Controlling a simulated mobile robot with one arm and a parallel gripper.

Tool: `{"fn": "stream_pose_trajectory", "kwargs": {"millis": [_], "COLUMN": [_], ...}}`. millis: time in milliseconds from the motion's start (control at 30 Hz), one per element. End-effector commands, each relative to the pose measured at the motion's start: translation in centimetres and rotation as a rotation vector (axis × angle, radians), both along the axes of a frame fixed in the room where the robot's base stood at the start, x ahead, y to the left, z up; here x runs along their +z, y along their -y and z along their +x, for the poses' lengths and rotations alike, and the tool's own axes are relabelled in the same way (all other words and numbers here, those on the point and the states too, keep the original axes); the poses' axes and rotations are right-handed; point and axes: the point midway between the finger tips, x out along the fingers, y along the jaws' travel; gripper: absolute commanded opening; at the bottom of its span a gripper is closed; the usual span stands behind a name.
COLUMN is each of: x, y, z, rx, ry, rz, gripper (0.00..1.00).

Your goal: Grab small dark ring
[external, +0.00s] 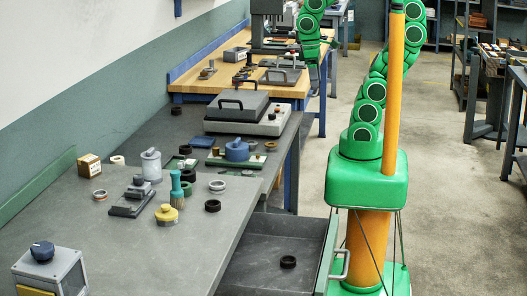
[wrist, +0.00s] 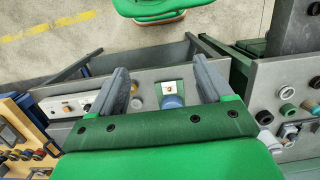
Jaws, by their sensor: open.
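Several dark rings are in the external view, and I cannot tell which is the small one. One ring (external: 212,205) lies on the grey bench near its right edge, one (external: 185,149) lies farther back, one (external: 176,111) lies near the wall, and one (external: 288,262) lies in the open drawer. In the wrist view a dark ring (wrist: 264,117) lies on the bench to the right of my fingers. My gripper (wrist: 160,66) is open and empty, high above the bench, with its two fingers wide apart. It holds no ring.
A grey box with a handle (external: 238,106), a blue-knobbed device (external: 237,150), a grey canister (external: 151,165) and a yellow-based brush (external: 167,214) stand on the bench. The open drawer (external: 262,243) juts out beside my green base. A wooden bench (external: 213,82) stands behind.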

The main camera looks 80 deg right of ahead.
Motion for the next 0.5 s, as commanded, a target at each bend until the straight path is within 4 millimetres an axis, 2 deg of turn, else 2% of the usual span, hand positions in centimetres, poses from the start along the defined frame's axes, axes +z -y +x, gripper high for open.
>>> {"fn": "stream_pose_trajectory", "kwargs": {"millis": [267, 500], "x": [-0.1, 0.1], "y": [-2.8, -6.9], "z": [2.9, 6.3], "rx": [0.068, 0.148], "ry": [0.071, 0.165], "rz": [0.060, 0.142], "gripper": [0.80, 0.80]}}
